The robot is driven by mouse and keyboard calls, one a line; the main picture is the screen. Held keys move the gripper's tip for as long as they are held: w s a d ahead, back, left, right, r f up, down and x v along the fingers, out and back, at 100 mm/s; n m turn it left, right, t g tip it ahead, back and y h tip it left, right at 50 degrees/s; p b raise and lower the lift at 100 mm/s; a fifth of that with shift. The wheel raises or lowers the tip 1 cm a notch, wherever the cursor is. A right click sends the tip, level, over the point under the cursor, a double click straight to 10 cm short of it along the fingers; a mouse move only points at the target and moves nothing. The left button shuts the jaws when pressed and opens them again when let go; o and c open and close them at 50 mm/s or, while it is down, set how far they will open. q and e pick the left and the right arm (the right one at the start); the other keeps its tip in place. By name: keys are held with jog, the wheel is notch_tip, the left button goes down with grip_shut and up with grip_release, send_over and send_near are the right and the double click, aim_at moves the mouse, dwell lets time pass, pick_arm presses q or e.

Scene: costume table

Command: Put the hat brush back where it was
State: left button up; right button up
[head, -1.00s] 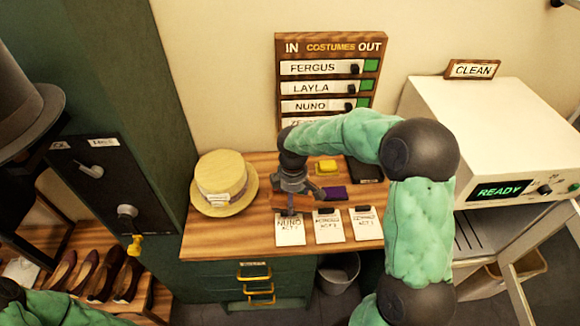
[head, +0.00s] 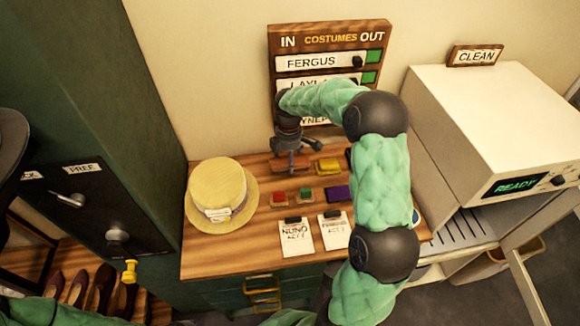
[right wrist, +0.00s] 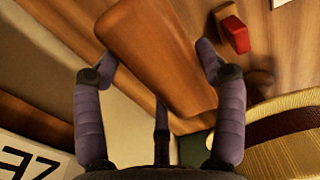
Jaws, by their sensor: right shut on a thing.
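The hat brush, a brown wooden block (head: 291,164), is at the back of the wooden table, below the costume board. My right gripper (head: 290,152) points down and is shut on it. In the right wrist view the brush (right wrist: 150,42) lies between the fingers of my right gripper (right wrist: 154,66), with its plain wooden face toward the camera. I cannot tell whether its underside touches the table. My left gripper is out of view; only green parts of my left arm show at the bottom left.
A straw hat (head: 216,186) sits left of the brush. A red block (head: 278,197), a yellow block (head: 327,165) and a purple block (head: 336,193) lie nearby. Cards (head: 296,238) line the front. The costume board (head: 273,62) is behind; a white machine (head: 478,110) stands right.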

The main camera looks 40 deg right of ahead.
jog(key=w+d+f, duration=0.2)
jog(key=f, duration=0.1)
jog(key=w+d+f+b, duration=0.1)
jog(key=f, duration=0.1)
jog(key=shift+f, duration=0.25)
jog(key=shift+w+d+f+b, duration=0.15)
jog(key=shift+f+b, duration=0.35)
jog(key=shift+f, duration=1.1)
jog(key=shift+f, duration=0.15)
jog(key=o, duration=1)
notch_tip(320, 180, up, 12)
jog(key=p, duration=0.2)
jog(key=shift+p, duration=0.4)
